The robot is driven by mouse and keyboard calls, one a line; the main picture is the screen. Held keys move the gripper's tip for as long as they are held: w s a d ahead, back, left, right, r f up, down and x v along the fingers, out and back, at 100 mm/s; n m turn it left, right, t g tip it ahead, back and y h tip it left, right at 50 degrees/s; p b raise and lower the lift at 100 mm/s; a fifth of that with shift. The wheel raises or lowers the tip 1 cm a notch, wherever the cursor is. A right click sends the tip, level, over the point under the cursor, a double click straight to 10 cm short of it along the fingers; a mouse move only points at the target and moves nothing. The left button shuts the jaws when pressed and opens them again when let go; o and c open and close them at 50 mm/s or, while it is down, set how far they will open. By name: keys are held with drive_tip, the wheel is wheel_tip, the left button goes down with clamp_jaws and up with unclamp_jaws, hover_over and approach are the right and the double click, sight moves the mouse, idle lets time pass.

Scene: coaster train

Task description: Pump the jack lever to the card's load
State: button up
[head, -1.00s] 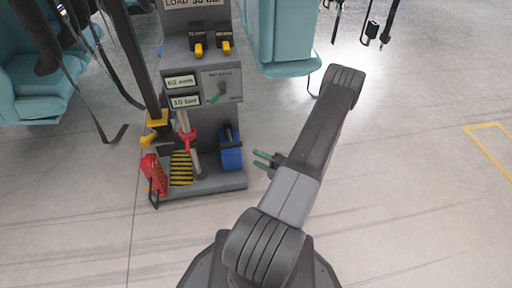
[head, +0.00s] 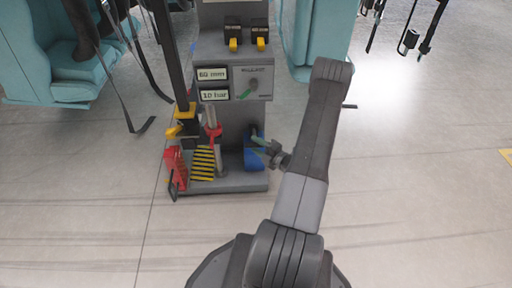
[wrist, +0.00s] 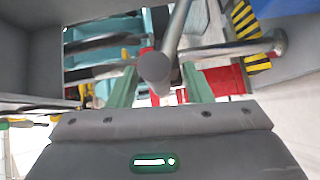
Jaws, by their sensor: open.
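The grey jack stand (head: 232,52) is left of my arm in the head view. Its readouts seem to say 60 mm (head: 212,74) and 10 bar (head: 215,95). My gripper (head: 262,146) is open at the stand's lower right, in front of a blue part (head: 253,160). In the wrist view a grey rod, perhaps the jack lever (wrist: 155,68), has its round end between the green fingers (wrist: 158,88); I cannot tell if they touch it. The load card is out of view now.
A red piece (head: 175,167) and yellow-black stripes (head: 202,163) are at the stand's lower left. Two yellow-tipped switches (head: 247,38) are above the readouts. Teal seats (head: 38,65) with hanging straps stand behind. The floor to the right (head: 420,190) is clear.

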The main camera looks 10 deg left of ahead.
drive_tip(key=shift+w+a, duration=0.2)
drive_tip(key=shift+a, duration=0.15)
drive_tip(key=shift+c, duration=0.3)
clamp_jaws()
drive_tip(key=shift+s+d+f+b, duration=0.1)
drive_tip(key=shift+s+f+b, duration=0.3)
drive_tip(key=shift+f, duration=0.45)
drive_tip(key=shift+s+d+f+b, duration=0.15)
drive_tip(key=shift+f+b, duration=0.4)
drive_tip(key=shift+f, duration=0.3)
drive_tip(key=shift+s+f+b, duration=0.3)
drive_tip(key=shift+f+b, duration=0.15)
drive_tip(key=shift+f, duration=0.4)
drive_tip(key=shift+o, duration=0.3)
unclamp_jaws()
drive_tip(key=shift+r, duration=0.1)
drive_tip(key=f+p+v, duration=0.1)
drive_tip(key=p+v, duration=0.3)
drive_tip(key=v, duration=0.9)
drive_tip(key=shift+d+r, duration=0.4)
drive_tip(key=shift+r, duration=0.1)
drive_tip(key=shift+s, duration=0.15)
